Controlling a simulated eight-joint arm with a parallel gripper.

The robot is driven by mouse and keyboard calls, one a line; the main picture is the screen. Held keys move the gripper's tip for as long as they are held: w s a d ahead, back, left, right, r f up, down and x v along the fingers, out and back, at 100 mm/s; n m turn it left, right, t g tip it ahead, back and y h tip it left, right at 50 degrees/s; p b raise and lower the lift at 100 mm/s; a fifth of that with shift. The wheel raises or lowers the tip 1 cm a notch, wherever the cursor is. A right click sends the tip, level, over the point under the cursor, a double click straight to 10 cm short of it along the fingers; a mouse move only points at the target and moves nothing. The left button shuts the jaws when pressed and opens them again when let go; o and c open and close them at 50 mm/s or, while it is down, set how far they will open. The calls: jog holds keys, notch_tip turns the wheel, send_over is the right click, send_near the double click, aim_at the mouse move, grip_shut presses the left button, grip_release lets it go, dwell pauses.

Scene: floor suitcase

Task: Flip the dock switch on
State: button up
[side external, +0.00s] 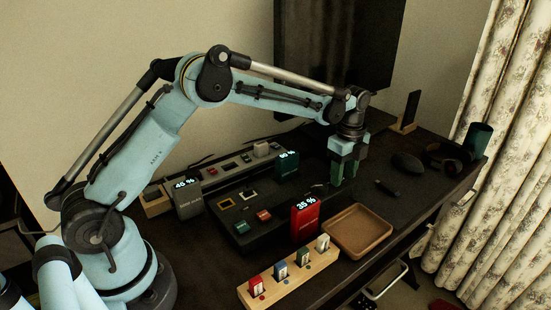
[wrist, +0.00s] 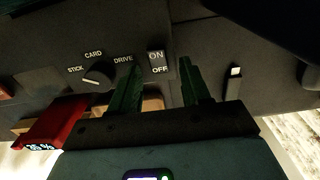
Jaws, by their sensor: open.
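The dock (side external: 240,236) is a dark slab on the desk, and its dark face (wrist: 60,45) fills much of the wrist view. The dock switch (wrist: 157,62) is a small grey plate marked ON and OFF; I cannot tell which way it is set. It is not discernible in the side view near my gripper. My gripper (side external: 345,181) is open, pointing down at the dock's right end. In the wrist view its two green fingers (wrist: 161,70) stand apart, on either side of the switch in the picture. Contact cannot be told.
A knob (wrist: 97,73) marked STICK, CARD, DRIVE is left of the switch. A red drive (side external: 305,217) stands at the dock's front, beside a wooden tray (side external: 385,236). A small stick (side external: 387,187), a mouse (side external: 407,162) and headphones (side external: 447,156) lie to the right.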

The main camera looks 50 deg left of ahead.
grip_shut()
jog(key=shift+a+h, duration=0.4)
jog(key=shift+h, duration=0.7)
jog(key=shift+a+r+h, duration=0.1)
jog(key=shift+a+h, duration=0.1)
jog(key=shift+h, duration=1)
grip_release()
